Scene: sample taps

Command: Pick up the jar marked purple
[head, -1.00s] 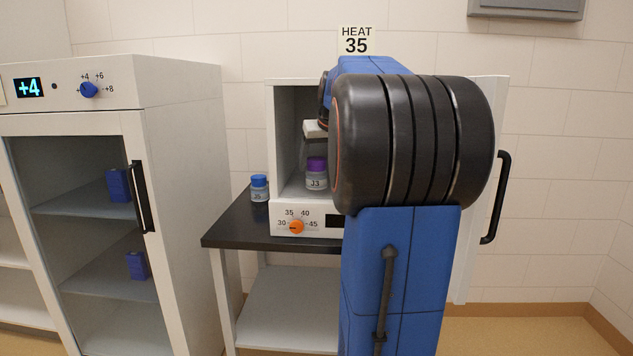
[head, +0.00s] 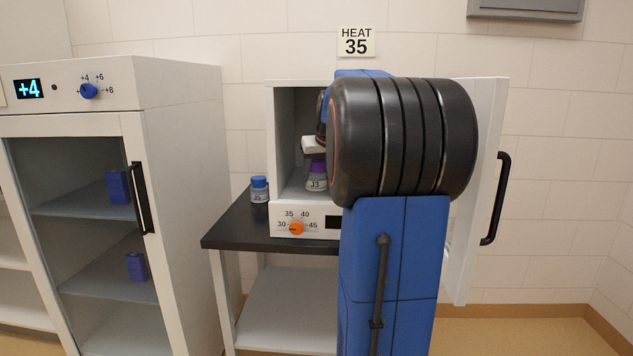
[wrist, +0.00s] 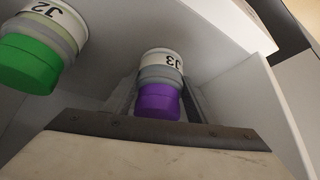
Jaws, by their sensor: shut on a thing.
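The jar marked purple (head: 316,183) is a pale jar with a purple lid and the label J3, inside the open white heat cabinet. It also shows in the wrist view (wrist: 160,75), between the two fingers. My gripper (wrist: 162,90) is shut on this jar near its lid. In the head view the pale gripper body (head: 313,146) is just above the lid, and my arm hides the fingers. I cannot tell whether the jar is still touching the cabinet floor.
A green-lidded jar J2 (wrist: 32,60) stands beside the purple one in the wrist view. A blue-lidded jar (head: 259,190) stands on the dark table (head: 232,226) outside the cabinet (head: 281,215). The cabinet door (head: 487,115) is open at the right. A fridge (head: 180,130) stands left.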

